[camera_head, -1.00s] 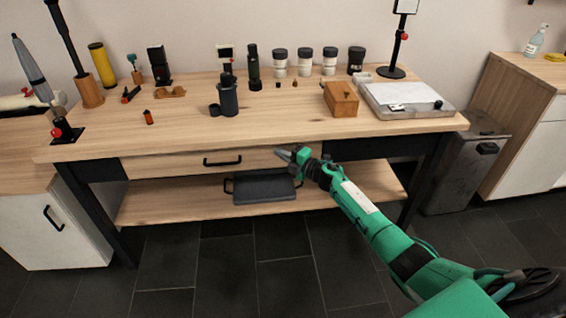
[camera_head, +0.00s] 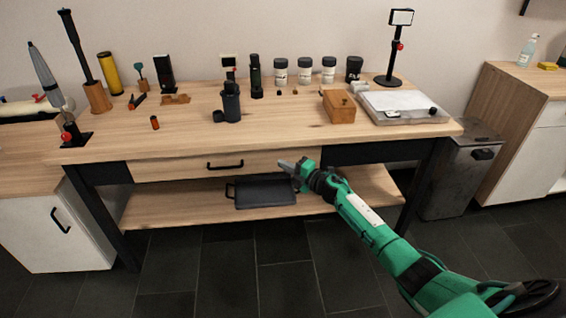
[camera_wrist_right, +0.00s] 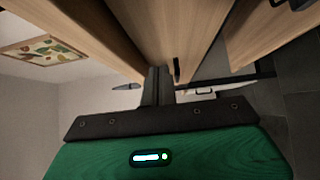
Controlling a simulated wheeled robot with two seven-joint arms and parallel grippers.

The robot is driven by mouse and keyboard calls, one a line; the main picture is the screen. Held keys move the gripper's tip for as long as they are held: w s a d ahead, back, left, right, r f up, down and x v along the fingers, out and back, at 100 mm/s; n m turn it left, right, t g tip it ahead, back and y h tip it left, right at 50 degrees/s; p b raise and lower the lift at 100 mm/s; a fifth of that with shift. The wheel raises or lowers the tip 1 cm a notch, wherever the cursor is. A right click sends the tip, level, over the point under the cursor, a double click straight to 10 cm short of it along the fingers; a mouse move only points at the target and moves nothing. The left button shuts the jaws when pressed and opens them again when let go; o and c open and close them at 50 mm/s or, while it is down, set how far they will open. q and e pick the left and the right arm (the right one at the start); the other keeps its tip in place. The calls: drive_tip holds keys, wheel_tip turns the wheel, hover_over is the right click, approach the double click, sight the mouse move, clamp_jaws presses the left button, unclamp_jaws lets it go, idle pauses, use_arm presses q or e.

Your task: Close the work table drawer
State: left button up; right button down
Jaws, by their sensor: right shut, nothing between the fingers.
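The work table (camera_head: 270,140) has a light wooden top and a dark frame. Its wooden drawer (camera_head: 172,169) sits under the top, left of centre, with a black bar handle (camera_head: 225,165). The drawer front looks about level with the frame; a small gap cannot be ruled out. My right gripper (camera_head: 283,163) is shut and empty by the right end of the drawer front. I cannot tell if it touches it. In the right wrist view, the gripper fingers (camera_wrist_right: 157,85) point along pale wooden surfaces, with a dark handle (camera_wrist_right: 177,69) beside them. My left gripper is not in view.
A dark tray (camera_head: 264,192) lies on the lower shelf (camera_head: 160,208) below the drawer. Jars, a wooden box (camera_head: 339,106) and a scale-like slab (camera_head: 400,106) stand on the top. A grey bin (camera_head: 459,178) stands right of the table. The floor in front is clear.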

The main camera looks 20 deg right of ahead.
drive_tip(key=v, duration=0.9)
drive_tip(key=shift+w+d+f, duration=0.15)
drive_tip(key=shift+d+f, duration=0.05)
drive_tip(key=shift+f, duration=0.15)
